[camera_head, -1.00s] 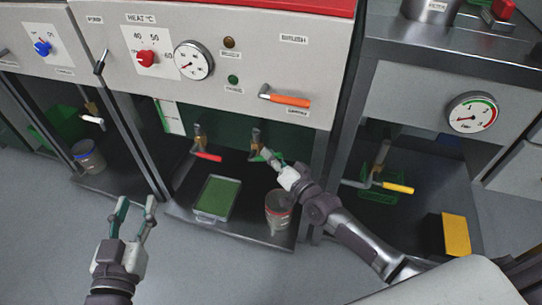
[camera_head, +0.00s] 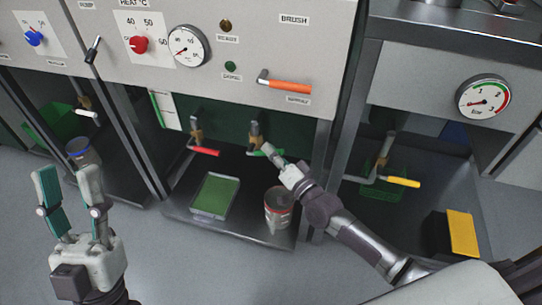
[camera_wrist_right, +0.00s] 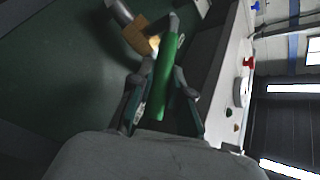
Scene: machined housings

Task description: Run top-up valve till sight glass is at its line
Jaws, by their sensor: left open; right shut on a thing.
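The green-handled valve (camera_head: 254,139) is under the machine's front panel, in the open bay. My right gripper (camera_head: 272,154) is shut on its green handle. In the right wrist view the green handle (camera_wrist_right: 164,78) lies between the two fingers (camera_wrist_right: 163,100), with a brass valve body (camera_wrist_right: 140,36) beyond it. A white scale plate with a narrow green strip (camera_head: 163,110), which looks like the sight glass, is at the bay's upper left. Its level and line are too small to read. My left gripper (camera_head: 68,178) is open and empty at the lower left, above the floor.
A red-handled valve (camera_head: 200,144) hangs left of the green one. A green-topped tray (camera_head: 215,194) and a tin (camera_head: 278,208) stand on the bay floor below. An orange lever (camera_head: 288,87) is on the panel above. A yellow-handled valve (camera_head: 399,181) is in the right bay.

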